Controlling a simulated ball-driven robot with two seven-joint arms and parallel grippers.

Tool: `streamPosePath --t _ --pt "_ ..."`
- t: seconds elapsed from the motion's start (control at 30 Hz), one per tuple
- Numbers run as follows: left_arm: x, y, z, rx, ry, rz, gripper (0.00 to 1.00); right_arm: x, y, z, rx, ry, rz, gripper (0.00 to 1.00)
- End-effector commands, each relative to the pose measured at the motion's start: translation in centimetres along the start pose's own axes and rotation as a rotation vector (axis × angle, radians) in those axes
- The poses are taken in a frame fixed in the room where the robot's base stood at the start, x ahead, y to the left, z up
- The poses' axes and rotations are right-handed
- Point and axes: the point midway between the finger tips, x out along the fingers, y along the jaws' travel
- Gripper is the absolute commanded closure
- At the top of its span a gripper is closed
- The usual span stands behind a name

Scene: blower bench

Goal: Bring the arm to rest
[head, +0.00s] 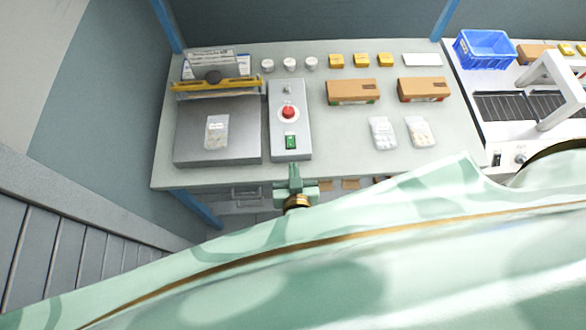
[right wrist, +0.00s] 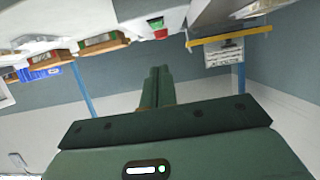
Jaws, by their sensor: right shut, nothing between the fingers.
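My right gripper (head: 294,174) is at the front edge of the bench (head: 345,172), just in front of the grey control box. It also shows in the right wrist view (right wrist: 156,72), where its two green fingers lie together with nothing between them. The control box (head: 303,95) on the bench carries a red button (head: 288,112) and a green switch (head: 291,141). My left gripper is not in either view.
A grey machine (head: 185,150) with a yellow bar (head: 215,85) and a clear packet (head: 216,132) stands left of the box. A blue crate (head: 484,48) is at far right.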

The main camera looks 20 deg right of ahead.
Motion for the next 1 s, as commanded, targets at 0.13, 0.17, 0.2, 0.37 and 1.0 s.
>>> streamPosePath --t 0.13,0.17,0.2,0.37,1.0 --pt "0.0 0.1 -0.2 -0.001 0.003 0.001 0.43 0.0 0.0 0.0 0.0 0.0 0.0 1.0" --pt "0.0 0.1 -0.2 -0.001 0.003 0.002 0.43 0.0 0.0 0.0 0.0 0.0 0.0 1.0" --pt "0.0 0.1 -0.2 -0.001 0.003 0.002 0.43 0.0 0.0 0.0 0.0 0.0 0.0 1.0" --pt "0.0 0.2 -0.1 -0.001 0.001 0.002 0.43 0.0 0.0 0.0 0.013 0.0 0.0 1.0" --pt "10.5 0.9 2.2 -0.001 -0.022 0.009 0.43 -6.7 10.4 36.3 -0.333 -0.835 -0.452 1.0"
